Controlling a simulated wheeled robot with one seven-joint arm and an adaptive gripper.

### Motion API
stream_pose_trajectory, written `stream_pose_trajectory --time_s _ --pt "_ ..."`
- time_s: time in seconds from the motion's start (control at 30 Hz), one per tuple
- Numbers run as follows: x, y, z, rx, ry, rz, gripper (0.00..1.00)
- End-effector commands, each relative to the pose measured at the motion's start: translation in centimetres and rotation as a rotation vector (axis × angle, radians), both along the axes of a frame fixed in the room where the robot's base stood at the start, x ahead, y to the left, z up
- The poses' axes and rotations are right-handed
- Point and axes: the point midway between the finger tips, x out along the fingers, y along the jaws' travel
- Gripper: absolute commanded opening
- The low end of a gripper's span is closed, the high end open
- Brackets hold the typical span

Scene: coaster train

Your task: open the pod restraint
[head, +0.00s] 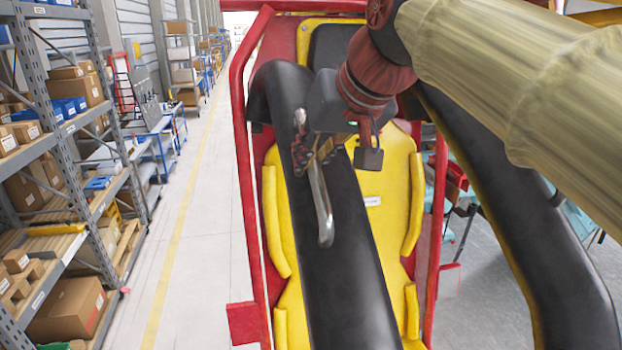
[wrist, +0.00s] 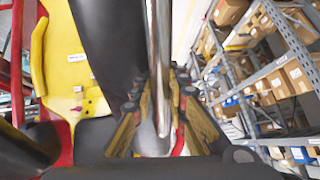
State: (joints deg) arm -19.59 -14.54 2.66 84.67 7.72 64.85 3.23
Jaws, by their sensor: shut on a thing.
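The pod restraint (head: 352,255) is a thick black padded bar that runs down in front of the yellow and red pod seat (head: 396,185). A shiny metal handle (head: 321,205) stands along its left side in the head view. My gripper (head: 312,152) comes in from the upper right and is shut on this handle at its upper part. In the wrist view the handle (wrist: 157,35) passes between the fingers of my gripper (wrist: 163,95), with the black padding (wrist: 105,45) beside it on the left. The fingers hide part of the handle.
A second black padded bar (head: 530,215) curves down at the right, partly behind my arm. Red frame tubes (head: 240,150) edge the pod. Shelving with boxes (head: 60,150) stands at the far left, with clear floor (head: 195,250) between it and the pod.

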Motion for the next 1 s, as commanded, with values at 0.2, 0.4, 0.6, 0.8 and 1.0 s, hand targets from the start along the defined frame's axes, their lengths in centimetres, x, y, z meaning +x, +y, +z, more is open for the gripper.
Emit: stream_pose_trajectory --time_s 0.2,0.4,0.6,0.8,1.0 --pt "0.5 0.1 2.4 -0.011 0.050 -0.001 0.00" --pt "0.6 0.2 3.4 -0.017 0.075 0.000 0.00" --pt "0.7 0.2 3.6 -0.020 0.083 -0.001 0.00" --pt "0.7 0.2 3.5 -0.020 0.084 0.000 0.00" --pt "0.7 0.2 3.5 -0.020 0.084 0.000 0.20"
